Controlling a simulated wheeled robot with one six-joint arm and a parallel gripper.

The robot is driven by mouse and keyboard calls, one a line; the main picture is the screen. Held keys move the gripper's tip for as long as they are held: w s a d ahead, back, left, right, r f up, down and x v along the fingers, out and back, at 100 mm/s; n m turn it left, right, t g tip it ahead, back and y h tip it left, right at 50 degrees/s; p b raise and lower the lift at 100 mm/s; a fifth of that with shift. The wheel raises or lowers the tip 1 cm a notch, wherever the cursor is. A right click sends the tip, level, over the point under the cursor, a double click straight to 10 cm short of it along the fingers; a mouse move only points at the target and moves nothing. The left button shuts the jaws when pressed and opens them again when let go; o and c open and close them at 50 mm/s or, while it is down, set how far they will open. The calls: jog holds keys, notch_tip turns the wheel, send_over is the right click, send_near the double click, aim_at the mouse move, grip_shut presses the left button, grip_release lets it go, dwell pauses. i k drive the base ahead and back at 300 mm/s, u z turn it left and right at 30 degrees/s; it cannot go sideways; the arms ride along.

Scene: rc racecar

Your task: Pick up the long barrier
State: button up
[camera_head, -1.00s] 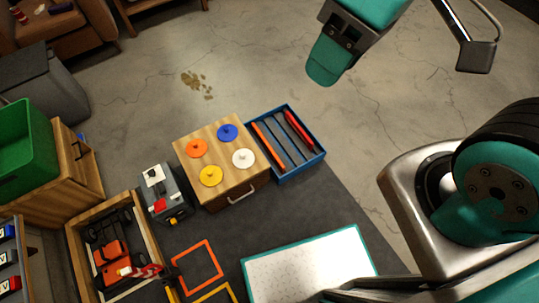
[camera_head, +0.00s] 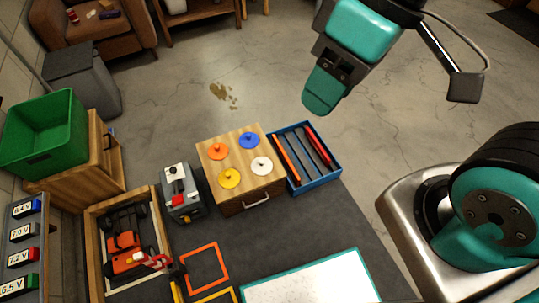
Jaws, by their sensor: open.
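A blue tray (camera_head: 322,183) holds long thin bars in slots. An orange bar (camera_head: 286,158) lies along its left side and a red bar (camera_head: 317,146) along its right side. Grey strips run between them; I cannot tell whether they are dividers or bars. Nothing shows clearly which bar is the long barrier. My gripper (camera_head: 324,92) has teal fingers and hangs in the upper middle of the picture, above the level of the tray and apart from it. It is open and I see nothing in it.
A wooden box (camera_head: 207,152) with several coloured knobbed discs stands left of the tray. A grey device (camera_head: 182,205) and a wooden frame with an orange car (camera_head: 125,250) are farther left. A white teal-edged board (camera_head: 315,283) lies in front.

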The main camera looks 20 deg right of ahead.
aim_at(291, 170)
jog(key=z, duration=0.05)
jog(key=i, duration=0.85)
jog(key=z, duration=0.3)
